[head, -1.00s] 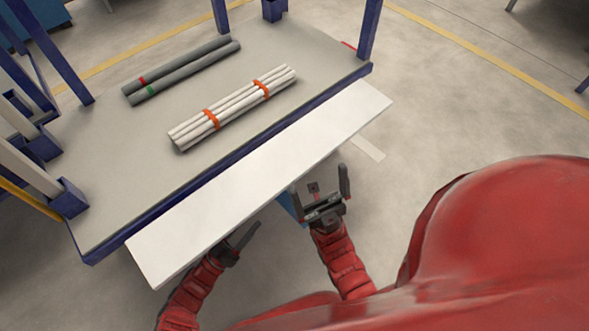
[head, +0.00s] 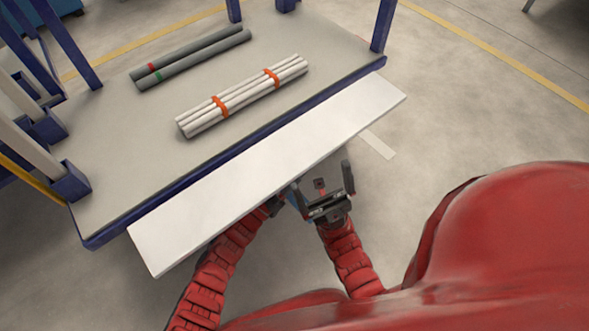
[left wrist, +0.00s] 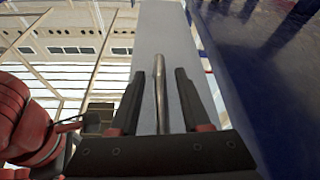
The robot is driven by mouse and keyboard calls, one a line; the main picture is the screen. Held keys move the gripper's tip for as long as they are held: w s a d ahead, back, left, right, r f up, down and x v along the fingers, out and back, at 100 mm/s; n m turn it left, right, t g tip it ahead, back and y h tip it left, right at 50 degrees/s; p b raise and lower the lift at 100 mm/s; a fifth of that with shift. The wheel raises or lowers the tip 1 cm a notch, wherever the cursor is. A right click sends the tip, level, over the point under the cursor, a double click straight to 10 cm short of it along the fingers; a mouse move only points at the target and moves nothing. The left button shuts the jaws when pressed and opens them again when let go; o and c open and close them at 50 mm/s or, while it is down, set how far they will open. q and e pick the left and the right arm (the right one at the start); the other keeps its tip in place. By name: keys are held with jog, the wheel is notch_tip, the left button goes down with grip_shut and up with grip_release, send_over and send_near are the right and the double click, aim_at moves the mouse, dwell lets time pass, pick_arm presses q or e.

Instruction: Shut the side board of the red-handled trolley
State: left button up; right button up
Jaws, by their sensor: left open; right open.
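The side board (head: 270,170) is a long white panel along the near edge of the trolley deck (head: 130,170). It hangs out from the blue edge, its broad face up in the head view. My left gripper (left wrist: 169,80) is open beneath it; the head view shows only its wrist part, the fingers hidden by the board. In the left wrist view the board's pale underside (left wrist: 165,30) lies beyond the fingers, and a thin metal rod (left wrist: 160,95) shows between them. My right gripper (head: 323,185) is open and empty beside the board's near edge. No red handle is clearly visible.
A strapped bundle of white pipes (head: 243,97) and two grey pipes (head: 192,58) lie on the deck. Blue posts (head: 383,25) stand at its corners. The floor right of the trolley is clear.

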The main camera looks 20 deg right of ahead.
pick_arm(q)
grip_shut()
dwell(1.5)
